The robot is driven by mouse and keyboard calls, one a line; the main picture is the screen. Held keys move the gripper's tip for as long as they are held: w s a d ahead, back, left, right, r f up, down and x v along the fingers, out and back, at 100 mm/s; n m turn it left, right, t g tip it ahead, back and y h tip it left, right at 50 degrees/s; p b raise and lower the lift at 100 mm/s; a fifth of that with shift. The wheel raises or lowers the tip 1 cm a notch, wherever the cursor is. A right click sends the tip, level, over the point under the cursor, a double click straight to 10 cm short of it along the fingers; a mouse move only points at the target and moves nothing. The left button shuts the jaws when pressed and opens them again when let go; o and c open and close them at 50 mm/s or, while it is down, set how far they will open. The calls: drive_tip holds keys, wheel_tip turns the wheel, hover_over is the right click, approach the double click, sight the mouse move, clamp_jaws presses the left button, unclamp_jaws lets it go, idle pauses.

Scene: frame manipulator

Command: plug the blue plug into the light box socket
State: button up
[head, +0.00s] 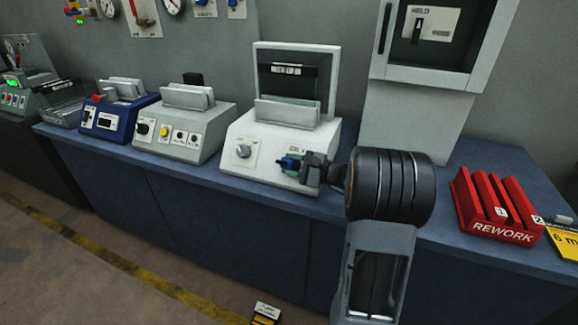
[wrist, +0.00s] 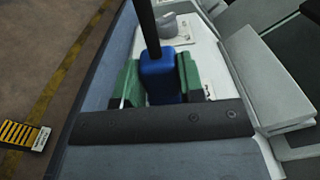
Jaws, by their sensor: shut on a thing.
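The blue plug (head: 287,162) is held between my gripper's (head: 299,167) fingers, right at the front face of the white light box (head: 265,133). In the wrist view the blue plug (wrist: 158,78) sits between two green finger pads of my gripper (wrist: 160,84), with a dark cord or stem rising from it. The light box carries a grey knob and a label on its front. The socket itself is hidden behind the plug and gripper, so I cannot tell whether the plug is in it.
A grey-white box with buttons (head: 185,133) and a blue box (head: 115,115) stand to the left on the blue bench (head: 185,185). A tall cabinet marked HELD (head: 425,40) stands behind right. A red REWORK rack (head: 495,207) sits at the right. The bench between my arm and the rack is clear.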

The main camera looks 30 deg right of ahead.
drive_tip(key=shift+w+d+f, duration=0.25)
drive_tip(key=shift+d+f, duration=0.05)
drive_tip(key=shift+f, duration=0.05)
drive_tip(key=o, duration=1)
drive_tip(key=shift+c, duration=0.2)
drive_tip(key=shift+d, duration=0.1)
